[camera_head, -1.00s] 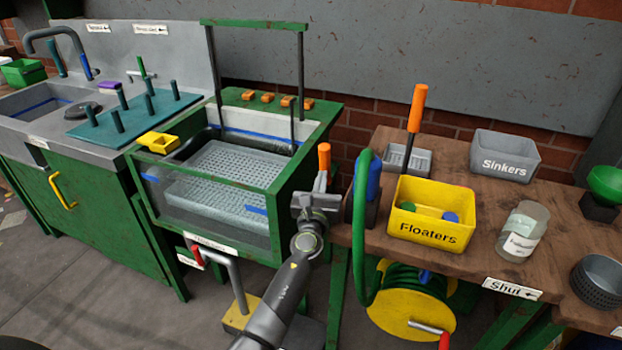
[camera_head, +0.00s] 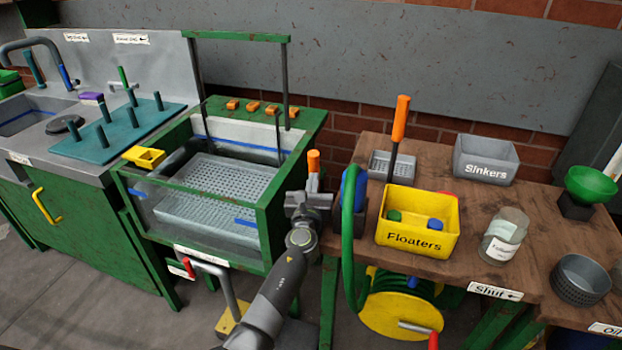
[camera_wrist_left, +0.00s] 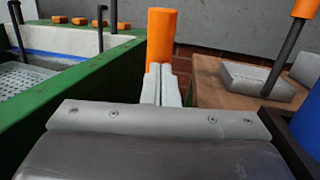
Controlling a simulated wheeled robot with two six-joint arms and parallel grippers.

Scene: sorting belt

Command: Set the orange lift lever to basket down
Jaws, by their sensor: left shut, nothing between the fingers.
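The orange lift lever (camera_head: 313,161) stands at the right side of the green-framed tank (camera_head: 262,222); its upright orange grip also shows in the left wrist view (camera_wrist_left: 161,38). My left gripper (camera_head: 313,184) is shut and empty, just in front of the lever. In the left wrist view its pale fingers (camera_wrist_left: 161,84) lie together and overlap the lower part of the grip; I cannot tell whether they touch it. The lever's lower part is hidden. The grey perforated basket (camera_head: 215,180) sits low in the tank. My right gripper is not in view.
Right of my gripper are a blue part (camera_head: 352,188) with a green hose (camera_head: 348,245) and a wooden table (camera_head: 545,235). On it stand a yellow Floaters box (camera_head: 415,243), a grey Sinkers box (camera_head: 485,160), a jar (camera_head: 502,235) and another orange-handled tool (camera_head: 400,118).

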